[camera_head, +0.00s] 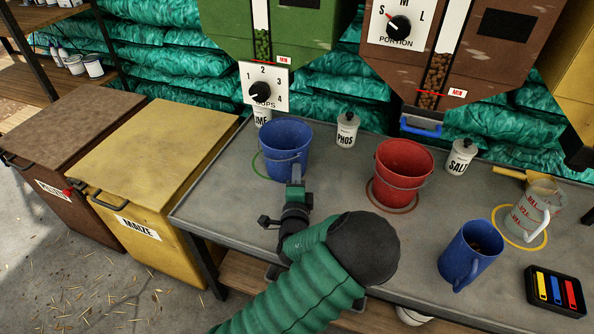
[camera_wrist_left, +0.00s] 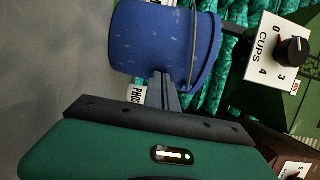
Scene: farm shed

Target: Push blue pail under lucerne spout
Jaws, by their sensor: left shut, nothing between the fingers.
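The blue pail (camera_head: 285,143) stands upright on the grey bench, below and a little right of the green hopper (camera_head: 265,30) with green pellets in its sight tube. The lucerne spout itself is not clearly visible; the dial plate (camera_head: 264,88) hangs behind the pail. My left gripper (camera_head: 295,174) is shut and empty at the pail's near side; its fingertips are at or very near the wall. In the left wrist view the pail (camera_wrist_left: 150,42) is just beyond the shut fingers (camera_wrist_left: 163,88). Contact cannot be told for sure. My right gripper is out of view.
A green ring (camera_head: 262,166) shows left of the pail's base. A red pail (camera_head: 403,165) stands to the right on a red ring. White PHOS (camera_head: 347,130) and SALT (camera_head: 461,158) pots stand behind. A blue jug (camera_head: 470,255) and a clear jug (camera_head: 530,215) are farther right.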

